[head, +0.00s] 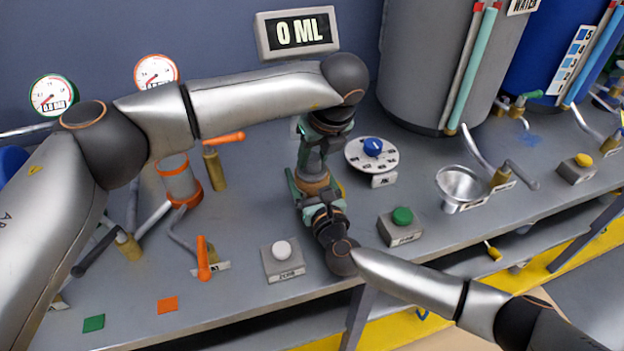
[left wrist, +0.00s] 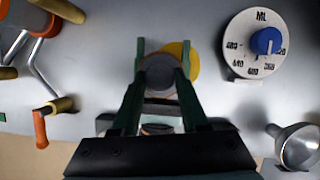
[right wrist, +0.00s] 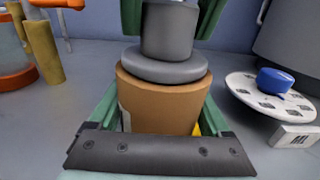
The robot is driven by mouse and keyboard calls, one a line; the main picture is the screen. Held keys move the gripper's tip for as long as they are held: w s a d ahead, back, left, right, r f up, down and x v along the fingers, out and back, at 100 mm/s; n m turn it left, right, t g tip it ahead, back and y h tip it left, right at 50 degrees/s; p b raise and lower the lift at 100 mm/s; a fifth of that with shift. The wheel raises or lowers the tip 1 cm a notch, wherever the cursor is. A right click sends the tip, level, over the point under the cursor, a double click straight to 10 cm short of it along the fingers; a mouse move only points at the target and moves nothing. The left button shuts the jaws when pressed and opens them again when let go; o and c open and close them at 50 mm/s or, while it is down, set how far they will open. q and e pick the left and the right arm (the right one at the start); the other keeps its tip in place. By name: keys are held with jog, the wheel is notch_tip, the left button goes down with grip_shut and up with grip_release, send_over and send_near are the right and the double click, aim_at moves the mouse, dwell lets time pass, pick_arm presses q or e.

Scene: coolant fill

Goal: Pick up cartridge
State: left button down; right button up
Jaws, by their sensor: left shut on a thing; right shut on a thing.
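The cartridge (head: 315,183) is a copper-brown cylinder with a grey flange and narrower grey neck, upright between my two grippers. Its brown body (right wrist: 165,97) fills the middle of the right wrist view; its grey top (left wrist: 160,74) shows in the left wrist view. My left gripper (head: 318,166) comes from above and is shut on the grey neck. My right gripper (head: 308,195) reaches in from the front edge and is shut around the brown body. The cartridge's bottom is hidden, so I cannot tell whether it touches the bench.
A yellow disc (left wrist: 181,58) lies behind the cartridge. A dial with a blue knob (head: 372,150) stands right, with green (head: 402,219) and white (head: 281,251) button boxes nearer the front. Orange-handled valves (head: 204,262) stand left. A metal funnel (head: 462,185) is further right. The display (head: 297,32) reads 0 ML.

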pick_arm(q)
jog(key=shift+r, duration=0.1)
dwell(0.7)
notch_tip(320, 180, up, 10)
dwell(0.4)
pick_arm(e)
jog(key=o, duration=1.2)
jog(key=shift+s, duration=0.15)
